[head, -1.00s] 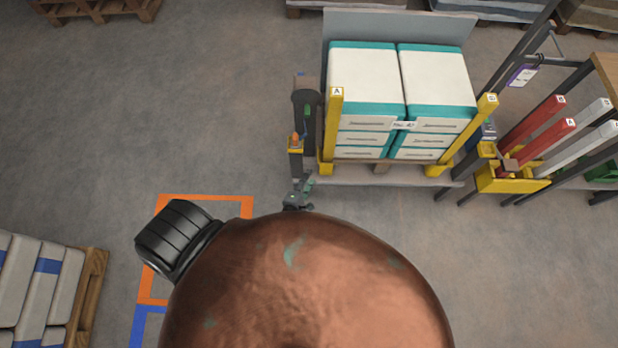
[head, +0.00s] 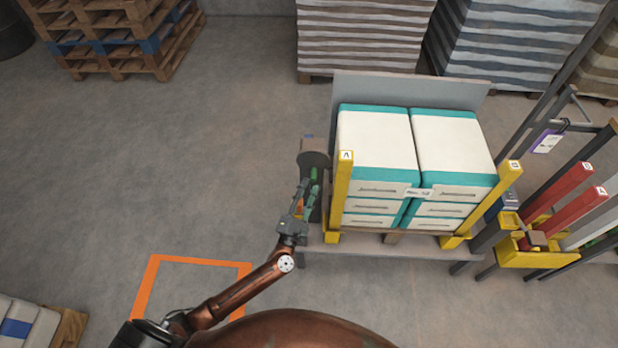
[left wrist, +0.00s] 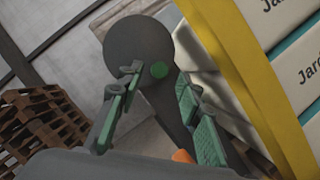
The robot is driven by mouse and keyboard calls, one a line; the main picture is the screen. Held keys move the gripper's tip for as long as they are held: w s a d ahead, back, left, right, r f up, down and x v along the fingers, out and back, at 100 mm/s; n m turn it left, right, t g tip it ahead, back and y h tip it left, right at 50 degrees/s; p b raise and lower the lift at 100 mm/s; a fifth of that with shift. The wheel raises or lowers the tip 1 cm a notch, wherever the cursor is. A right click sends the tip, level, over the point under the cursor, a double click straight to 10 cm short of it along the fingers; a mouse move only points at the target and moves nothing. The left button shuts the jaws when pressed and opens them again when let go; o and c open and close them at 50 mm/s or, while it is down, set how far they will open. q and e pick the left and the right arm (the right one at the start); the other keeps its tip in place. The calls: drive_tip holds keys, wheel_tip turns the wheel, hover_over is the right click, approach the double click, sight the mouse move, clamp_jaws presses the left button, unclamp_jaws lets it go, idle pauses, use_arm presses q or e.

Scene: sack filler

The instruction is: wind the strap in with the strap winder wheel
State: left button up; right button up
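The strap winder wheel is a dark grey disc (head: 313,159) on a post at the left side of the sack stack. It also shows in the left wrist view (left wrist: 135,45), with a round green knob (left wrist: 159,70) on its face. My left gripper (head: 309,184) is just in front of the wheel. In the left wrist view its green fingers are apart, one either side of the knob in the picture, with nothing between them. I cannot tell whether the fingertips reach the knob's depth. The strap is not clearly visible. My right gripper is not in view.
Teal-and-white sacks (head: 375,150) stand on a pallet between yellow posts (head: 342,190), close right of the wheel. An orange part (left wrist: 182,156) shows below the knob. A yellow holder (head: 530,250) with red bars is at the right. The floor left of the wheel is clear.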

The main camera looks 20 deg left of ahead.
sight(314, 177)
use_arm(q)
drive_tip(key=x, duration=0.4)
drive_tip(key=shift+w+a, duration=0.1)
drive_tip(key=shift+w, duration=0.4)
drive_tip(key=shift+r, duration=0.1)
drive_tip(key=c, duration=0.9)
drive_tip(key=shift+d, duration=0.35)
clamp_jaws()
drive_tip(key=shift+a, duration=0.25)
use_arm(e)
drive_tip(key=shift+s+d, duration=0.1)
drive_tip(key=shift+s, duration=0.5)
